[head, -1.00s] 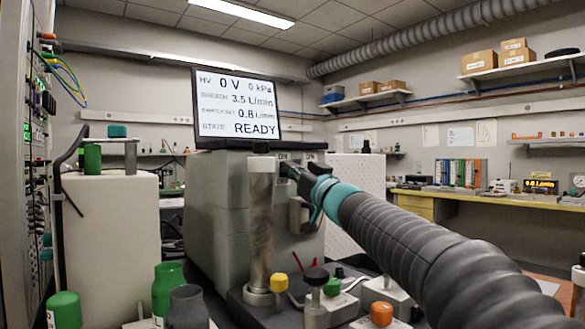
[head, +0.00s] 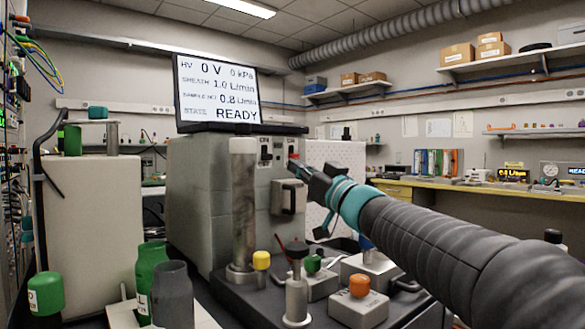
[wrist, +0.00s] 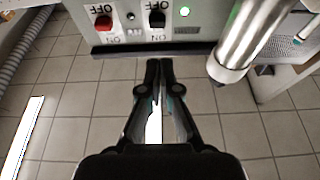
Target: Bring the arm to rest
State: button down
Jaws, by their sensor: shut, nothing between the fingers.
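My gripper (head: 302,167) is at the front of the grey classifier cabinet (head: 205,200), by its switch panel. In the wrist view, its fingers (wrist: 160,64) are together and empty, a little away from the panel. My arm reaches in from the lower right. The display (head: 217,92) on the cabinet reads 0 V, 0 kPa, sheath 1.0 L/min and READY.
Green bottles (head: 150,270) and a dark grey container (head: 172,292) stand at lower left. A metal cylinder (wrist: 250,40) is close right of the fingers.

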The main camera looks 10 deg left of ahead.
jog(key=shift+d, duration=0.1)
jog(key=s+d+m+t+h+b, duration=0.25)
jog(key=d+m+t+h, duration=0.4)
jog(key=d, duration=0.65)
jog(key=s+d+f+m+g+h+b, duration=0.1)
jog(key=s+d+f+m+h+b, duration=0.1)
jog(key=s+d+f+m+h, duration=0.4)
jog(key=s+d+f+m+g+h+b, duration=0.1)
jog(key=d+f+m+g+h+b, duration=0.1)
jog(key=d+f+h, duration=0.45)
jog(key=s+f+n+g+y+p, duration=0.1)
jog(key=s+f+n+g+p, duration=0.1)
jog(key=s+f+g, duration=0.4)
jog(key=s+f+n+g+y+p, duration=0.1)
jog(key=s+f+g+p, duration=0.4)
jog(key=s+f, duration=1.2)
notch_tip(320, 180, down, 5)
jog(key=shift+s+d+r+n+g+y, duration=0.1)
jog(key=shift+s+d+n+g+y, duration=0.3)
jog(key=shift+n+g, duration=0.35)
jog(key=shift+w, duration=0.15)
